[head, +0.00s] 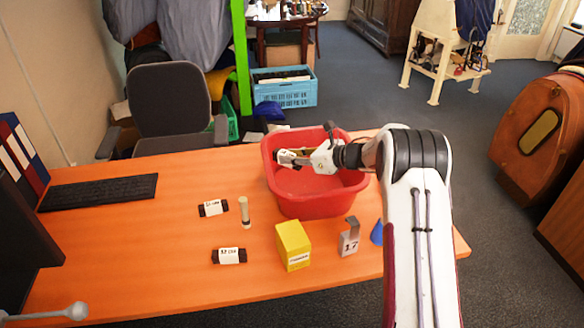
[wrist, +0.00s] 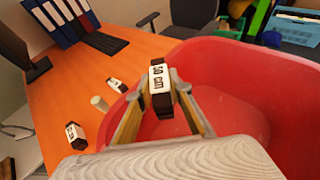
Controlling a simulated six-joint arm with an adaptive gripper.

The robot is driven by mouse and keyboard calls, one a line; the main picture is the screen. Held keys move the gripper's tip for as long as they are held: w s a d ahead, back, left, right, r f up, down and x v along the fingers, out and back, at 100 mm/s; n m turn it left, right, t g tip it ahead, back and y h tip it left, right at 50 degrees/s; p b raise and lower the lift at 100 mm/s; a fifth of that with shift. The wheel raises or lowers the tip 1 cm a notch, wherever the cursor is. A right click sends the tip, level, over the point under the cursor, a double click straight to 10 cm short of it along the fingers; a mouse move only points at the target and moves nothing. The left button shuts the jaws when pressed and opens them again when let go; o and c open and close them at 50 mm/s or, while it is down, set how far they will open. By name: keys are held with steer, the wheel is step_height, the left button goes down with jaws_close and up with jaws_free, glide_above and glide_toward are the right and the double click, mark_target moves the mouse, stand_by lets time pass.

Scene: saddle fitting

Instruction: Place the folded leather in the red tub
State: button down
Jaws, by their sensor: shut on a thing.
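The red tub (head: 318,205) stands at the far right part of the orange table. My gripper (head: 284,157) is at the tub's opening, over its inside. In the wrist view my gripper (wrist: 160,92) is shut on a small dark folded leather (wrist: 159,84) with a white label that seems to end in "cm". The tub's red wall (wrist: 235,75) shows behind and below it. The leather appears held above the tub floor.
Two other dark labelled pieces, one farther (head: 213,208) and one nearer (head: 229,256), lie left of the tub. A keyboard (head: 98,192) lies at left.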

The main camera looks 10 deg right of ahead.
mark_target(291, 168)
steer(key=shift+f, duration=0.35)
steer(key=shift+f, duration=1.85)
steer(key=shift+f, duration=0.65)
steer(key=c, duration=1.8)
jaws_free()
steer(key=shift+f, duration=0.15)
steer(key=shift+c, duration=0.2)
steer(key=shift+s, duration=0.1)
